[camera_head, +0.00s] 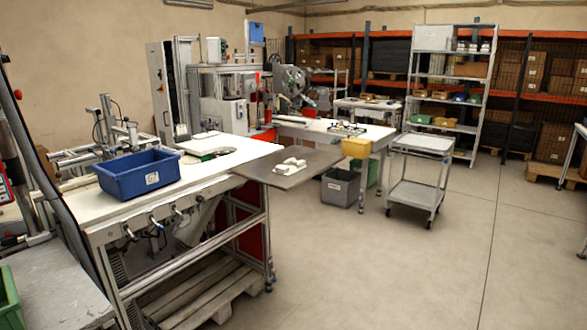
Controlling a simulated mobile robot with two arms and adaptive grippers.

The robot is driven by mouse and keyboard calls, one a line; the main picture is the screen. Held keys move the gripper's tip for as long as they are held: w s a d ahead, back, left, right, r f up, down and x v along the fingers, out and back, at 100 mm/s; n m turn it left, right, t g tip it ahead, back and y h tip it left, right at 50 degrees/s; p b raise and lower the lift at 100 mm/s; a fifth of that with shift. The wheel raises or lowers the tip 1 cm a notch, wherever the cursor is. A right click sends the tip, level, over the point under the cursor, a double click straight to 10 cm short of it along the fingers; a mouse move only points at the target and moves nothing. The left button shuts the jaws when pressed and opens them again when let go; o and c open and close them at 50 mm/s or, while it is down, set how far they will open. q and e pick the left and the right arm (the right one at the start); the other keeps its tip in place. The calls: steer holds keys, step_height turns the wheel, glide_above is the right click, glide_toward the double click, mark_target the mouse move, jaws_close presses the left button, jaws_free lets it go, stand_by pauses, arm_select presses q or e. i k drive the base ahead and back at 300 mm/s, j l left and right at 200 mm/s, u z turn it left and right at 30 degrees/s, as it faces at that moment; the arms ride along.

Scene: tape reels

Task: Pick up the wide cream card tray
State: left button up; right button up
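A small cream-white moulded piece (290,166) lies on a grey plate (262,169) that juts out from the white workbench. It is uneven on top and too small in view to tell for sure whether it is the wide cream card tray. Another flat pale piece (206,135) lies farther back on the bench. No gripper shows in the head view, and neither gripper touches these pieces.
A blue bin (139,171) stands on the near workbench (100,206). A grey bin (340,187) stands on the floor by the grey plate, near a grey trolley (413,193). The floor at the right front is clear. Shelves line the back.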

mark_target(291, 166)
steer(key=i+u, duration=0.15)
steer(key=i, duration=0.5)
steer(key=i+l+u, duration=0.1)
steer(key=i, duration=0.6)
